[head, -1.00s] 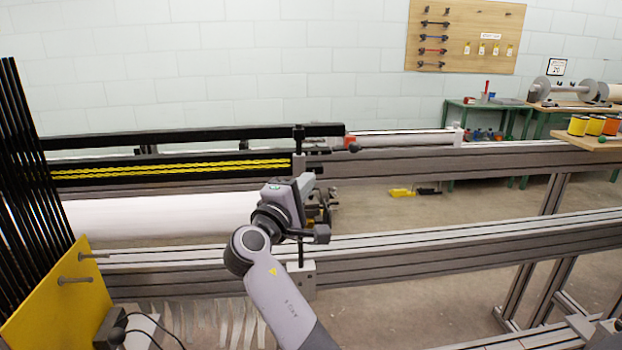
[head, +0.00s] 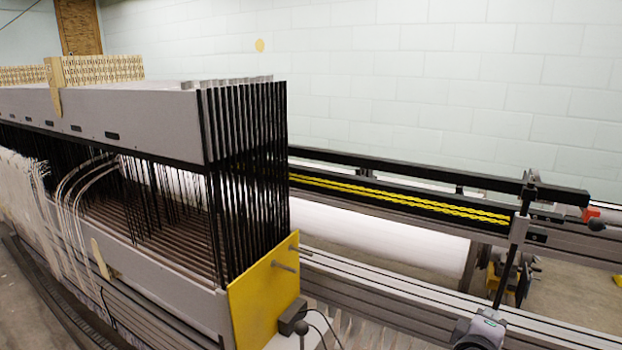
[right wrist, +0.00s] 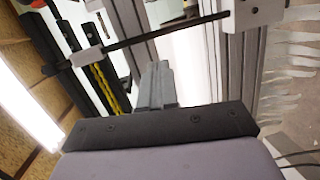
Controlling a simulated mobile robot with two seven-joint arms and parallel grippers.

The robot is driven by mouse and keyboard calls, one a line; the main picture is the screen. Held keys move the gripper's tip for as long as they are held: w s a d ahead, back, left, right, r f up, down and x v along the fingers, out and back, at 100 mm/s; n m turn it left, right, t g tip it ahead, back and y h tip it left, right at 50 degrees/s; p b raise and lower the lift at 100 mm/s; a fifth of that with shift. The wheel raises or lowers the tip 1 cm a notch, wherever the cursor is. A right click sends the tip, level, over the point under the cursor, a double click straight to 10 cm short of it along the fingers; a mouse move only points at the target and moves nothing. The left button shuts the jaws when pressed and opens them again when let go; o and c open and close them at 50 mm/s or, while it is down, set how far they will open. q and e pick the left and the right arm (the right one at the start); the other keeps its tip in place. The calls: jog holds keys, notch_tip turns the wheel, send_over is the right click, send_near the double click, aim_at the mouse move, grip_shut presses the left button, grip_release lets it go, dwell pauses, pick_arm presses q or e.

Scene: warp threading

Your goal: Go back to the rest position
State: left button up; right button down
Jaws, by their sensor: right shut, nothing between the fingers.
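My right gripper (right wrist: 157,85) is shut and empty in the right wrist view, its two fingers together, with a dark rod and a white roll beyond them. In the head view a grey part of my right gripper (head: 484,328) shows at the lower right edge, below the upright post of the loom; its fingertips cannot be made out there. My left gripper is in neither view.
The loom's harness frame (head: 150,120) with black heddle bars fills the left. A yellow end plate (head: 262,300) stands at its corner. A white roll (head: 400,240) and long metal rails run to the right. White yarn ends (head: 75,220) hang at the left.

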jog(key=s+a+f+m+y+p, duration=0.1)
jog(key=s+a+f+y+p, duration=0.2)
jog(key=s+a+f+y, duration=0.6)
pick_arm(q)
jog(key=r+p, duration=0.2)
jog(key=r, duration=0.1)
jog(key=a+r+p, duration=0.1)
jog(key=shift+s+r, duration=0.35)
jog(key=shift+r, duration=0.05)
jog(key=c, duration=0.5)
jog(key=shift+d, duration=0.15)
pick_arm(e)
jog(key=s+a+f+m+y, duration=0.1)
jog(key=s+a+f+m, duration=0.1)
jog(key=s, duration=0.5)
jog(key=s+a+f+m+g+y, duration=0.1)
jog(key=s+a+f+m+y, duration=0.1)
jog(key=s, duration=0.6)
jog(key=shift+s+a+f+m+g, duration=0.3)
jog(key=shift+a+f+m, duration=0.2)
jog(key=shift+m, duration=0.5)
